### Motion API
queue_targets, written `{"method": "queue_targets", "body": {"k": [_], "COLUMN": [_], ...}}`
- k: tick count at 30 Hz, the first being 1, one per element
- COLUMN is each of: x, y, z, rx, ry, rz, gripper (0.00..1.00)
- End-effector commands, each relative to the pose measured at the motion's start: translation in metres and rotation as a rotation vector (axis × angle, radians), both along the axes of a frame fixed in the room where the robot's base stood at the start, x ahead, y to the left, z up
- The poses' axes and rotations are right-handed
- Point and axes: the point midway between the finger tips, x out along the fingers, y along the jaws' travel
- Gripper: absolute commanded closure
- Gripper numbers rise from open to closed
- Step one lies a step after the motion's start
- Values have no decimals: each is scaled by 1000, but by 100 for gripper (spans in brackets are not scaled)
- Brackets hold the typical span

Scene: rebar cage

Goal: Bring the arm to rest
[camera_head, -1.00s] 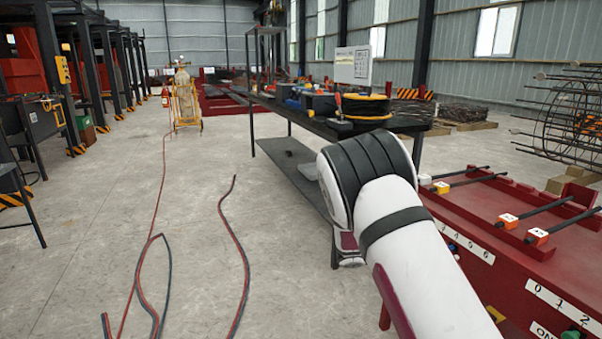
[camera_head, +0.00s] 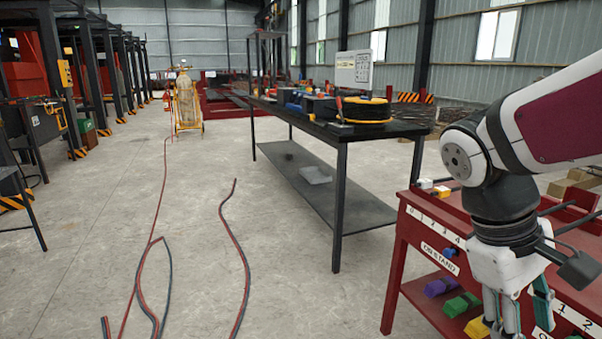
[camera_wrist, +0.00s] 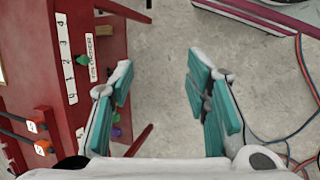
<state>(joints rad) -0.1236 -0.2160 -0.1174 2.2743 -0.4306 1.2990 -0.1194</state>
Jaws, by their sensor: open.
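My arm comes in from the right edge in the head view and bends down at a dark joint. My gripper (camera_head: 516,312) hangs from it, pointing down, in front of the red stand (camera_head: 398,248); its lower ends reach the bottom edge of the view. In the wrist view my gripper (camera_wrist: 160,75) is open, its two teal-padded fingers well apart. Only bare concrete floor shows between them, so it is empty. The red stand is at the left of the wrist view (camera_wrist: 100,20), close beside the left finger.
Switches and rods top the red stand; purple and green blocks (camera_head: 462,304) lie on its lower shelf. A dark workbench (camera_head: 337,140) with tools and a cable reel (camera_head: 366,109) stands behind. Red and black hoses (camera_head: 243,265) lie on the floor. The floor at left centre is mostly clear.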

Motion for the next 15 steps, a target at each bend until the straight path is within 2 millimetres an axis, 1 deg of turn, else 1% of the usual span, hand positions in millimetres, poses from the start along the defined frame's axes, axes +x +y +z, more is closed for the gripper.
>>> {"method": "queue_targets", "body": {"k": [1, 6, 9, 15], "x": [-17, -65, -87, -117], "y": [8, 39, 55, 79], "z": [3, 4, 2, -5], "rx": [39, 167, 227, 316], "ry": [-35, -124, -164, -223], "rz": [-31, -129, -175, -239], "gripper": [57, 57, 57, 57]}}
